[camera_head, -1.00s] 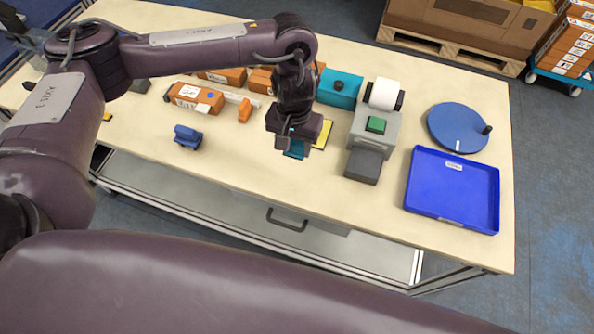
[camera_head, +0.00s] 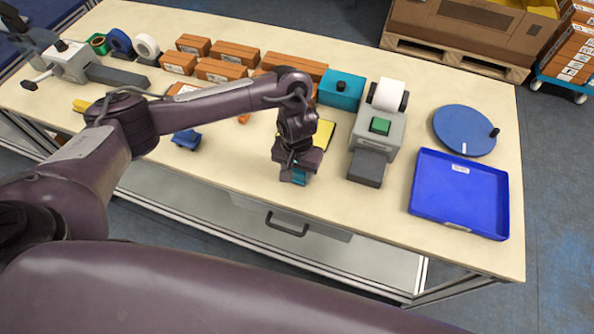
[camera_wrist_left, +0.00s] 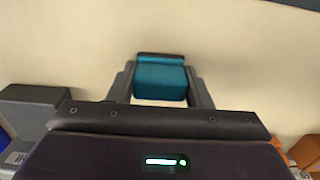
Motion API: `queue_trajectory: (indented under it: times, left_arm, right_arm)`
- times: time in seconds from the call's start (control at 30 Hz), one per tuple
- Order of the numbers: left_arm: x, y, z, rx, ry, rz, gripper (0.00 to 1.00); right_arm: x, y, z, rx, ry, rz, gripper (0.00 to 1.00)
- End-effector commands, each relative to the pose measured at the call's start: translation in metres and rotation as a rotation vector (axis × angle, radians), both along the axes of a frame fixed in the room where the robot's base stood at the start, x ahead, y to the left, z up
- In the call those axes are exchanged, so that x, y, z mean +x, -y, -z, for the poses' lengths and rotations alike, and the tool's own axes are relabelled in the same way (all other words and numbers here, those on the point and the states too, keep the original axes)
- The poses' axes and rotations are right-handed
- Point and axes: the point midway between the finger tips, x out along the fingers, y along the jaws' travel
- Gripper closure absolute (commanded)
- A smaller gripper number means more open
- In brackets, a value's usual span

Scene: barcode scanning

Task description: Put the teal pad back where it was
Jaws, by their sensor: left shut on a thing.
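My left gripper (camera_head: 296,178) is over the front middle of the table, shut on the teal pad. The teal pad (camera_head: 300,175) shows only in part below the fingers. In the left wrist view the pad (camera_wrist_left: 160,80) sits between the two fingertips (camera_wrist_left: 160,88), with pale tabletop around it. I cannot tell whether the pad touches the table. A yellow pad (camera_head: 323,133) lies just behind the gripper, partly hidden by it. My right gripper is not in view.
A grey label printer (camera_head: 377,140) stands right of the gripper, with a teal box (camera_head: 341,90) behind. A blue tray (camera_head: 458,190) and blue turntable (camera_head: 463,130) are further right. A small blue object (camera_head: 186,139) lies left. Orange boxes (camera_head: 235,52) stand behind. The front edge is close.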

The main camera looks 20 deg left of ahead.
Motion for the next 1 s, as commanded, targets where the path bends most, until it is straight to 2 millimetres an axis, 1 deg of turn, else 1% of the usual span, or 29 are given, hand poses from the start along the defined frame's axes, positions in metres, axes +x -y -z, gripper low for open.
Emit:
queue_trajectory:
  times: [0.13,0.17,0.3,0.57,0.67,0.77,1.0]
  left_arm:
    - [0.0,0.0,0.003,0.0,-0.001,-0.001,0.8]
    - [0.0,0.0,0.003,0.0,-0.001,0.0,0.52]
    - [0.0,0.0,0.003,0.0,-0.001,0.0,0.34]
    - [0.0,0.0,0.003,0.0,0.0,0.0,0.33]
    - [0.0,0.0,-0.001,0.0,0.001,0.001,0.33]
    - [0.002,0.0,-0.017,0.0,0.005,0.001,0.33]
    - [0.002,-0.001,-0.069,0.002,0.007,0.003,0.33]
  right_arm:
    - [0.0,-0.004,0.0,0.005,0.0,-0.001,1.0]
    - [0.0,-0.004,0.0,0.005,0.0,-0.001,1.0]
    - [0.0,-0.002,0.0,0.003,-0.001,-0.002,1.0]
    - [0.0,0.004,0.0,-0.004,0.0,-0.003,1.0]
    - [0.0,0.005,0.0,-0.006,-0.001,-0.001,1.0]
    - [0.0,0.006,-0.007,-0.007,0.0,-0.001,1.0]
    - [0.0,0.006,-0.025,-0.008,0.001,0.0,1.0]
